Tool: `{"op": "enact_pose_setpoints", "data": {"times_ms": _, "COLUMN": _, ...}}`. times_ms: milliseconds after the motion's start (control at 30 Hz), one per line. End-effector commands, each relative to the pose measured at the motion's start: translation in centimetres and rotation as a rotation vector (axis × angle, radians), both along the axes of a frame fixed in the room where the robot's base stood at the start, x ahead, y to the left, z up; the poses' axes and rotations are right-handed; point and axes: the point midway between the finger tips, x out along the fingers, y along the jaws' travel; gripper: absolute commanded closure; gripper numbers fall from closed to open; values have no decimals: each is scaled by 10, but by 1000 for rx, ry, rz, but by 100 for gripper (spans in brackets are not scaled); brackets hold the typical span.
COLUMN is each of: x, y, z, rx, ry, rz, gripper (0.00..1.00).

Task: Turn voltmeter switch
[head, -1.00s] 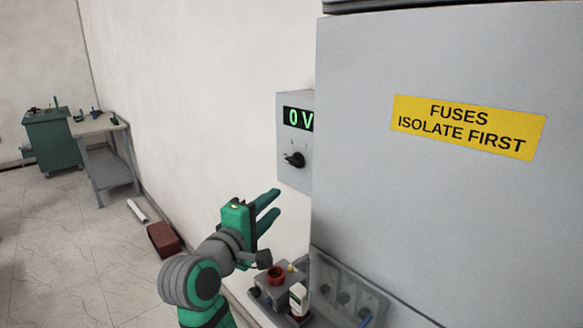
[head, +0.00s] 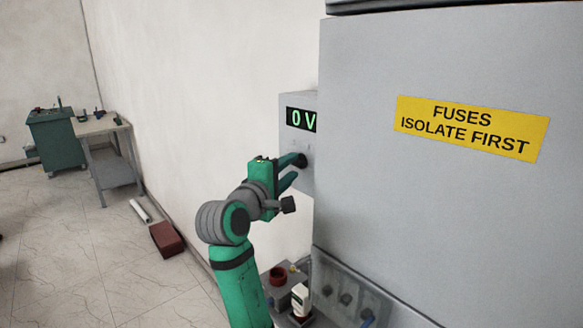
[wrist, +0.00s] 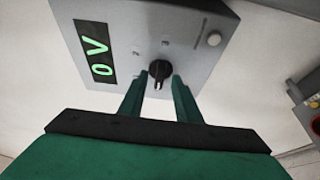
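The voltmeter (head: 292,140) is a grey box on the wall, left of the big grey cabinet. Its display (head: 301,119) reads 0 V in green. Its black rotary switch (wrist: 159,70) sits on the front face between printed position marks in the wrist view. In the head view the switch (head: 301,160) is partly covered by my fingers. My gripper (wrist: 159,82) is open, with one finger on each side of the switch. I cannot tell whether the fingers touch the knob; narrow gaps seem to show beside it.
The grey cabinet (head: 440,220) with a yellow fuse label (head: 471,129) stands close on the right. A small white bottle (head: 300,299) and a red-topped grey box (head: 278,276) are below my arm. A bench (head: 110,165) and a red-brown block (head: 166,239) are far left.

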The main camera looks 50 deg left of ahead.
Motion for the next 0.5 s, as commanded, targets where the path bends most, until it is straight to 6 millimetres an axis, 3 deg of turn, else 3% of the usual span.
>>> {"op": "enact_pose_setpoints", "data": {"times_ms": 200, "x": 12, "y": 5, "z": 0, "rx": 1, "ry": 0, "rz": 0, "gripper": 70}}
{"op": "enact_pose_setpoints", "data": {"times_ms": 467, "x": 13, "y": 5, "z": 0, "rx": 1, "ry": 0, "rz": 1, "gripper": 70}}
{"op": "enact_pose_setpoints", "data": {"times_ms": 500, "x": 13, "y": 5, "z": 0, "rx": 1, "ry": 0, "rz": 1, "gripper": 77}}
